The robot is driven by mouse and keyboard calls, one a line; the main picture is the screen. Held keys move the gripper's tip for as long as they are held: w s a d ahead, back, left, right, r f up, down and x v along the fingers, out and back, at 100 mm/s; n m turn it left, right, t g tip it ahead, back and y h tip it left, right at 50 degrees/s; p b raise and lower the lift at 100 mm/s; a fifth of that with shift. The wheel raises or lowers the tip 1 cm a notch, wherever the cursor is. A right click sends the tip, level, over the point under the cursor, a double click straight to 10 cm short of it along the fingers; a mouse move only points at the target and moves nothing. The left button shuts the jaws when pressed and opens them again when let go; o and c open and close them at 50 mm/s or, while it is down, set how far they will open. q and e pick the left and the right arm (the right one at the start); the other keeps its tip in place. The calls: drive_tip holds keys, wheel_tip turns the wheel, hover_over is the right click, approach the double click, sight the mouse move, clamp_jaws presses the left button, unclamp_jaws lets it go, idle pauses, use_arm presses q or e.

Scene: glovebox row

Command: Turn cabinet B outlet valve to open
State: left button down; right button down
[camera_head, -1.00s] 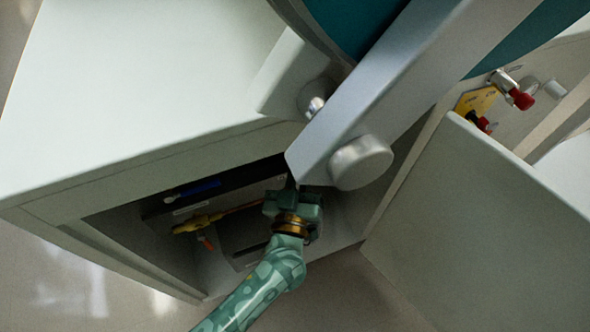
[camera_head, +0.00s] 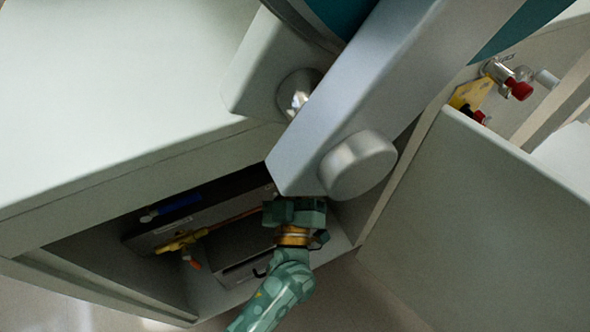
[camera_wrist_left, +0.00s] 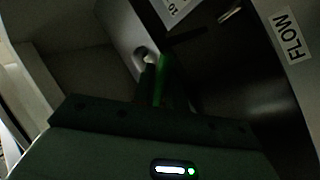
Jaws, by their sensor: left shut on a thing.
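My left gripper (camera_head: 295,212) is at the dark front opening of the pale cabinet (camera_head: 120,165), reaching in from below. In the left wrist view its green fingers (camera_wrist_left: 157,82) are together on a small pale rounded part (camera_wrist_left: 143,57), mostly hidden by the fingers. I cannot tell from these views whether this part is the outlet valve's handle or how it is turned. My right gripper is not in view.
A yellow fitting (camera_head: 183,242) and a blue-handled item (camera_head: 173,208) are inside the opening, left of my gripper. A silver fitting with a red knob (camera_head: 519,91) stands at the upper right behind a pale panel (camera_head: 480,220). A grey beam covers the upper middle.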

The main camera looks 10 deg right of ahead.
use_arm(q)
drive_tip(key=c, duration=1.5)
unclamp_jaws()
drive_tip(key=shift+f, duration=0.1)
drive_tip(key=shift+s, duration=0.1)
